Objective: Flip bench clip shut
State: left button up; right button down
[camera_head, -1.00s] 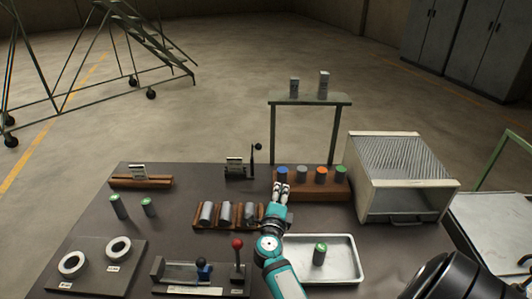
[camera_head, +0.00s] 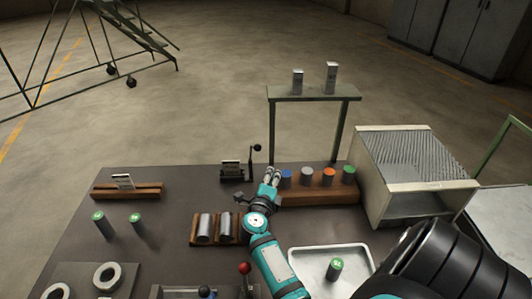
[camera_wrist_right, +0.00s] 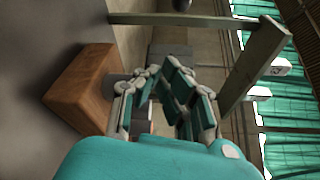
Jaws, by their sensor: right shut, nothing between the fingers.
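The bench clip (camera_head: 234,178) is a small dark block with a white card at the back of the table. Its lever stands upright at its right and ends in a black ball (camera_head: 257,148). My right gripper (camera_head: 270,175) is shut and empty, just to the right of the clip and in front of its lever. I cannot tell whether it touches the lever. My left gripper is not in view.
A wooden rack (camera_head: 320,194) with several coloured-top cylinders stands close to the right of my gripper. A rack with grey cylinders (camera_head: 204,228) is to the left of my arm. A red-knobbed lever (camera_head: 244,268), a metal tray (camera_head: 304,264) and a vented box (camera_head: 376,180) stand nearby.

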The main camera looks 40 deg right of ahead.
jog(key=b+x, duration=0.4)
jog(key=x, duration=0.5)
jog(key=shift+w+d+f+b, duration=0.2)
jog(key=shift+d+b, duration=0.05)
jog(key=shift+b, duration=0.05)
pick_arm(q)
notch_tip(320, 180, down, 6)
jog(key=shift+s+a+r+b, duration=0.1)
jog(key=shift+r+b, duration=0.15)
jog(key=shift+b, duration=0.2)
pick_arm(e)
jog(key=w+a, duration=0.1)
jog(key=r, duration=0.1)
jog(key=w+a, duration=0.1)
jog(key=shift+w+a+r, duration=0.25)
jog(key=shift+w+a, duration=0.1)
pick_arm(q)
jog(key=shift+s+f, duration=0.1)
pick_arm(e)
jog(key=shift+w, duration=0.1)
